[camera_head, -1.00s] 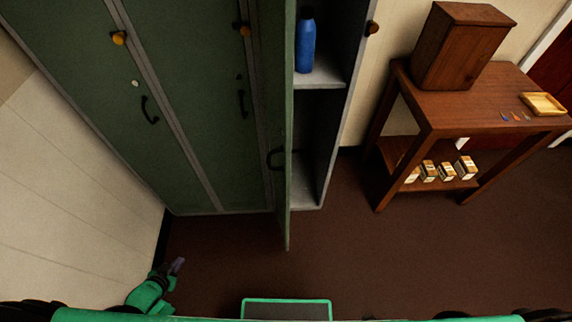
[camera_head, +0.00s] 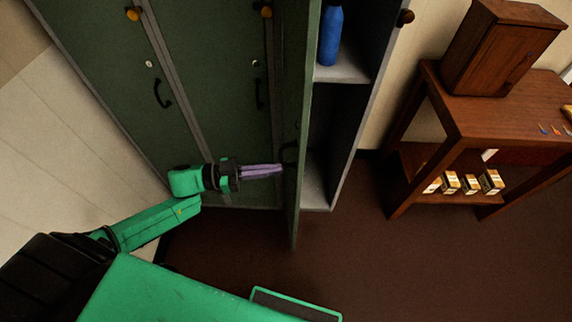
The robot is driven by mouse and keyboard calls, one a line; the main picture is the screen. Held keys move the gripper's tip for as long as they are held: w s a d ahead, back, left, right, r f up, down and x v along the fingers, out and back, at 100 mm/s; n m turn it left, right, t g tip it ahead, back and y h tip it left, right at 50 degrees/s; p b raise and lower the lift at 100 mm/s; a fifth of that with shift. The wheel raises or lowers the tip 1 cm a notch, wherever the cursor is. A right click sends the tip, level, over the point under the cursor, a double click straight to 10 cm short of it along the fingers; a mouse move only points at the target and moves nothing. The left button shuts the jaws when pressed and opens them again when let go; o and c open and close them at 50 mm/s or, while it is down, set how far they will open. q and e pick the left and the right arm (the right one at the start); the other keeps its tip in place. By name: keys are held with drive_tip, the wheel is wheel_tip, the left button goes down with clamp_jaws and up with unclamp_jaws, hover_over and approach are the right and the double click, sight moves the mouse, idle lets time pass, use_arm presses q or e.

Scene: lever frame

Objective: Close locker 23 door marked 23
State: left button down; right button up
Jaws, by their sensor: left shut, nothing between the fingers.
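The open green locker door (camera_head: 303,120) stands out from the locker row, seen nearly edge-on. No number shows on it from here. A dark handle (camera_head: 289,152) shows at its left side. The open locker (camera_head: 339,110) to its right has a grey interior, with a blue bottle (camera_head: 331,36) on its shelf. My left gripper (camera_head: 282,170) is shut and empty, its purple fingers pointing right. The tips are at the left side of the door, just below the handle; I cannot tell whether they touch it. My right gripper is not in view.
Two closed green locker doors (camera_head: 205,90) with dark handles stand to the left. A wooden table (camera_head: 510,115) at the right bears a wooden cabinet (camera_head: 500,48), with several small boxes (camera_head: 470,184) on its lower shelf. The brown floor (camera_head: 400,270) in front is clear.

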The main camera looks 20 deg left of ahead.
sight(298, 166)
use_arm(q)
drive_tip(key=x, duration=0.3)
drive_tip(key=shift+r+p, duration=0.1)
drive_tip(key=shift+p, duration=0.25)
drive_tip(key=shift+w+d, duration=0.2)
drive_tip(key=shift+d, duration=0.15)
